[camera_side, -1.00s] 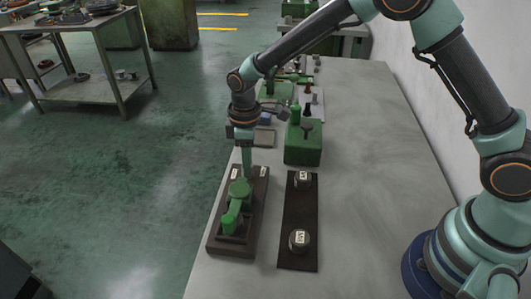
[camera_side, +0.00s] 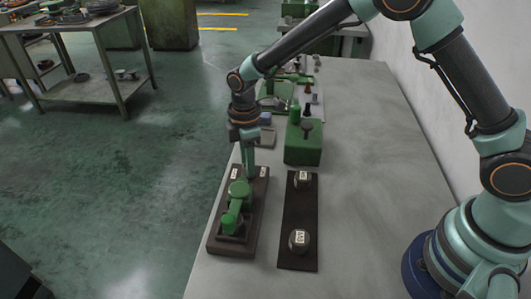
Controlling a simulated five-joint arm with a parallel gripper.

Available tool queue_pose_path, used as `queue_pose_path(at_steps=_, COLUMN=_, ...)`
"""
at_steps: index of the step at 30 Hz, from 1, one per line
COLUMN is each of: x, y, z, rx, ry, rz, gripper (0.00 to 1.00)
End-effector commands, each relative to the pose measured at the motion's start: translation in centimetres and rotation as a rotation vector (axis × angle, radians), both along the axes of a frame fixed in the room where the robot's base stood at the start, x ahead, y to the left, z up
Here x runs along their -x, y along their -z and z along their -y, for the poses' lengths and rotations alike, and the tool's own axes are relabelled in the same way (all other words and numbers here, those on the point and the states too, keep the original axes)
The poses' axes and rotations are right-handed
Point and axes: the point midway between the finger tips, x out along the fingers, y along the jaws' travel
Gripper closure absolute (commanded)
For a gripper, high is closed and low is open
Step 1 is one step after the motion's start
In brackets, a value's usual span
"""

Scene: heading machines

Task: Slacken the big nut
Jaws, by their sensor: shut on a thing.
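My gripper (camera_side: 248,166) points down at the far end of the left dark board (camera_side: 252,228). It is shut on the green wrench-like tool (camera_side: 238,196), whose arm runs toward the near end of that board. The exact grip is too small to make out. Two white labels lie at the board's far end, either side of my fingers. On the right dark board (camera_side: 296,212) stand two dark round pieces with white labels: a larger near one (camera_side: 299,242) and a smaller far one (camera_side: 302,180). I cannot tell which nut is the big one; any nut under the tool is hidden.
A green block (camera_side: 303,150) with upright pieces on top stands behind the right board. More green equipment sits farther back. The grey bench (camera_side: 370,150) is clear to the right of the boards. Its left edge runs close beside the left board.

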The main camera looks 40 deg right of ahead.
Motion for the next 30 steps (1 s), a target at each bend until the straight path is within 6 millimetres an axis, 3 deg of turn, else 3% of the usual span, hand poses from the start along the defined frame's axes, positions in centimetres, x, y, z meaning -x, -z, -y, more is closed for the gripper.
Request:
queue_pose_path(at_steps=6, x=0.0, y=-0.2, z=0.0, rx=0.000, ry=-0.002, rz=0.000, gripper=1.00)
queue_pose_path(at_steps=7, x=0.0, y=-0.2, z=0.0, rx=0.000, ry=-0.002, rz=0.000, gripper=0.60)
queue_pose_path(at_steps=9, x=0.0, y=-0.2, z=0.0, rx=0.000, ry=-0.001, rz=0.000, gripper=0.38)
queue_pose_path(at_steps=20, x=0.0, y=-0.3, z=0.0, rx=-0.001, ry=0.000, rz=0.001, gripper=0.38)
queue_pose_path(at_steps=23, x=-0.1, y=-1.2, z=-0.1, rx=-0.001, ry=0.000, rz=0.003, gripper=0.38)
queue_pose_path(at_steps=30, x=-0.1, y=-5.8, z=0.0, rx=-0.002, ry=0.000, rz=0.006, gripper=0.38)
